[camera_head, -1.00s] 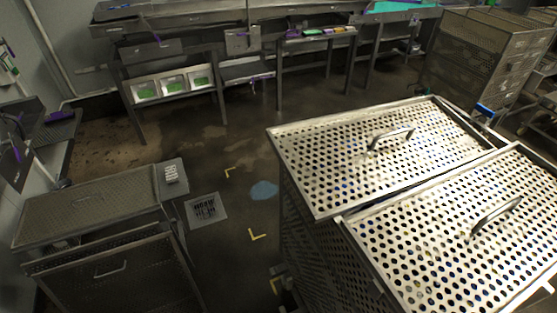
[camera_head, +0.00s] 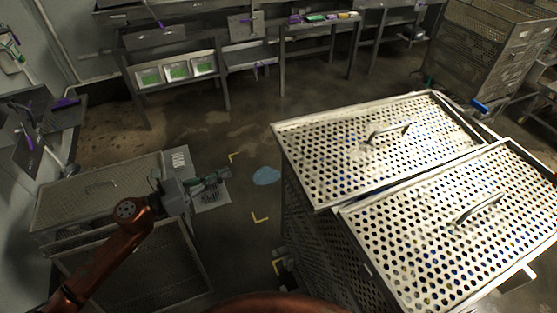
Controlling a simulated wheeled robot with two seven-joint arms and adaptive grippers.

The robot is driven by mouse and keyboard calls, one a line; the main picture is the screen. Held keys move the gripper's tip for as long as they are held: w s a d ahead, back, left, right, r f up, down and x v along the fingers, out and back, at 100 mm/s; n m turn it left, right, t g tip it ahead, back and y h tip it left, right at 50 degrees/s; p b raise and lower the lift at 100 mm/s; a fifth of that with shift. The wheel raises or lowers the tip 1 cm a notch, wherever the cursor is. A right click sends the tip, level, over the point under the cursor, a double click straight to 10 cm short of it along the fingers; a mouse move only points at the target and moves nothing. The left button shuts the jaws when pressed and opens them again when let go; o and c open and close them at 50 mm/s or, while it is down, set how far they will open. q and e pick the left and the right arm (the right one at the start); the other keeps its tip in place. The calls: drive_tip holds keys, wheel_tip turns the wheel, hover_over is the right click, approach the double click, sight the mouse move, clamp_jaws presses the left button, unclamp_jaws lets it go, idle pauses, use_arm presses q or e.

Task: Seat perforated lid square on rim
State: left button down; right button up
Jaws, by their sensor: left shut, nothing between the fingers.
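Two perforated metal lids with bar handles lie side by side on a mesh basket (camera_head: 305,235) at the right. The far lid (camera_head: 340,150) looks flat along the basket's top. The near lid (camera_head: 410,245) lies beside it, and its left edge overlaps or adjoins the far lid's front edge; I cannot tell which. A handle (camera_head: 390,130) stands on the far lid and another handle (camera_head: 480,207) on the near one. My left gripper (camera_head: 222,175) is shut and empty over the floor, left of the basket and apart from both lids. My right gripper is not in view.
A low mesh-topped unit (camera_head: 95,195) stands at the left, behind my left arm. A blue patch (camera_head: 266,176) and yellow corner marks (camera_head: 260,219) lie on the open floor. Benches (camera_head: 190,55) line the back, and a tall mesh basket (camera_head: 480,55) stands at the back right.

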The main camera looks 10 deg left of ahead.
sight(289, 161)
use_arm(q)
drive_tip(key=s+d+r+m+g+h, duration=0.1)
drive_tip(key=s+d+r+m+g, duration=0.1)
drive_tip(key=s+d+r+m, duration=0.15)
drive_tip(key=p+x, duration=0.3)
drive_tip(key=x, duration=0.4)
drive_tip(key=p+x, duration=0.3)
drive_tip(key=x, duration=0.4)
drive_tip(key=shift+d, duration=0.45)
